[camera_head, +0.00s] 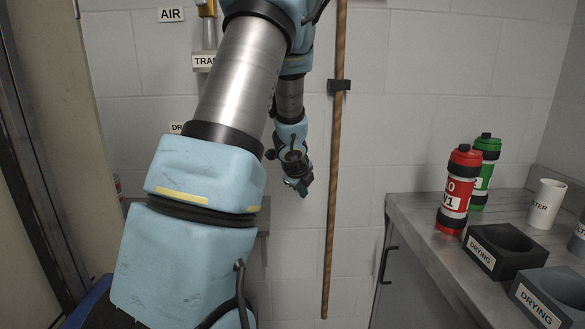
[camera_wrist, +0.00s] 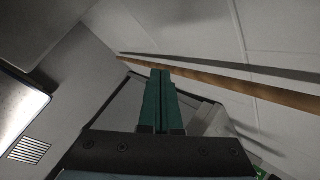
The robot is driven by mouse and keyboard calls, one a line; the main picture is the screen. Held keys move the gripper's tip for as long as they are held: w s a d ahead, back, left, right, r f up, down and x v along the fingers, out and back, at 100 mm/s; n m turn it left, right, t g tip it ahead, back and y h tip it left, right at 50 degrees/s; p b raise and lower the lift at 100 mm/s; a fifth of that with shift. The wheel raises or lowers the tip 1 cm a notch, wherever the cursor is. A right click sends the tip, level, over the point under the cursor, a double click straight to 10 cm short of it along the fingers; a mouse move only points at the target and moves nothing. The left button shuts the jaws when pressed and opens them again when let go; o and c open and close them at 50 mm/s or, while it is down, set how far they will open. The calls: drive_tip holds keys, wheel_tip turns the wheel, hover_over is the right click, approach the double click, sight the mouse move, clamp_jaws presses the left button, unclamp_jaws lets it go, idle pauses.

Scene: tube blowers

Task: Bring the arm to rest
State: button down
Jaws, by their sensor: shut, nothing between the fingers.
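My arm rises through the middle of the head view and bends down at the top, with my gripper (camera_head: 301,187) hanging in front of the block wall, left of a wooden pole. In the wrist view my gripper (camera_wrist: 160,75) shows two green fingers side by side, shut, with nothing between them. It touches nothing that I can see. My arm hides part of the wall behind it.
A wooden pole (camera_head: 336,170) stands against the wall, close right of my gripper. A grey counter (camera_head: 420,225) at right bears a red bottle (camera_head: 458,190), a green bottle (camera_head: 484,172), a white cup (camera_head: 546,203) and black drying holders (camera_head: 506,249). Wall signs (camera_head: 171,15) are at upper left.

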drive_tip(key=s+a+r+n+y, duration=0.2)
drive_tip(key=s+a+n, duration=0.5)
drive_tip(key=n, duration=0.3)
drive_tip(key=s+a+n+g, duration=0.1)
drive_tip(key=s+n+g, duration=0.1)
drive_tip(key=s+n, duration=0.5)
drive_tip(key=s+a+n+g, duration=0.2)
drive_tip(key=s+n, duration=0.6)
drive_tip(key=s, duration=0.4)
drive_tip(key=shift+s+a+r+g, duration=0.25)
drive_tip(key=shift+a+g, duration=0.05)
drive_tip(key=shift+g, duration=0.3)
